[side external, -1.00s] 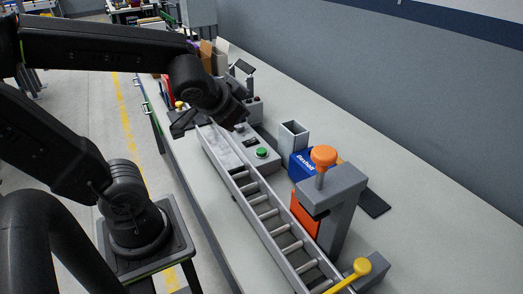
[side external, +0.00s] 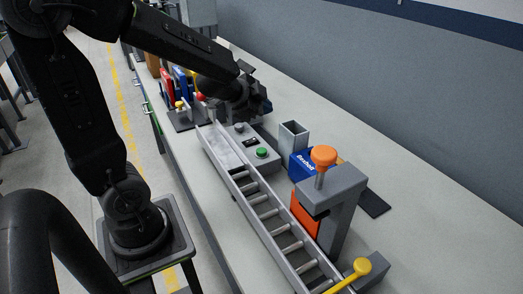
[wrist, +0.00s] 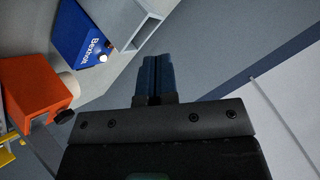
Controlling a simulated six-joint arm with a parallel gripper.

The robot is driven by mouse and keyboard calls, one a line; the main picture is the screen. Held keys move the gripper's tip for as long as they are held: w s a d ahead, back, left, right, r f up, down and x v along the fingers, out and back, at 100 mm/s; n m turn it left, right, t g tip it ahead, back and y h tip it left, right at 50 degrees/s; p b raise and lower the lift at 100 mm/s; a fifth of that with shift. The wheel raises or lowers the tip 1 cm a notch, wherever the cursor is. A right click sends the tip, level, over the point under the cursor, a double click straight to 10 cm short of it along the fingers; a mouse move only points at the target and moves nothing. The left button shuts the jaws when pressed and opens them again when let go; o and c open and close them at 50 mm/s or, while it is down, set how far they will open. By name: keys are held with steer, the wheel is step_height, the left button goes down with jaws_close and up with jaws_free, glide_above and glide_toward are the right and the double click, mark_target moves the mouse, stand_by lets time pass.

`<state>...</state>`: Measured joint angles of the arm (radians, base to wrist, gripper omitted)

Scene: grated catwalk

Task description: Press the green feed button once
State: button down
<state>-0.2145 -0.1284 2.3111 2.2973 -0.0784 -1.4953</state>
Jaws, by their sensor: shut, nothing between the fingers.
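The green feed button (side external: 262,152) sits on top of a grey control box (side external: 250,146) beside the conveyor in the side view. The box also carries a dark display and a grey knob. My gripper (side external: 266,106) is above and behind the box in the side view, apart from the button, with its fingers turned to the right. In the wrist view the two bluish fingers (wrist: 158,76) are closed together with nothing between them. The button does not show in the wrist view.
A roller conveyor (side external: 269,213) runs along the bench. A grey open-topped bin (side external: 293,137), a blue box (side external: 301,161) and a grey press with an orange knob (side external: 323,155) stand to the button's right. A yellow-knobbed lever (side external: 362,266) is at the front.

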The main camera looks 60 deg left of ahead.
mark_target(262, 151)
steer(key=shift+a+f+m+g, duration=0.2)
steer(key=shift+f+g, duration=0.05)
steer(key=shift+f, duration=0.2)
steer(key=shift+a+f+m+g, duration=0.2)
steer(key=shift+f+g, duration=0.05)
steer(key=shift+f, duration=0.2)
steer(key=shift+f, duration=0.1)
steer(key=shift+f, duration=4.3)
steer(key=shift+f, duration=0.4)
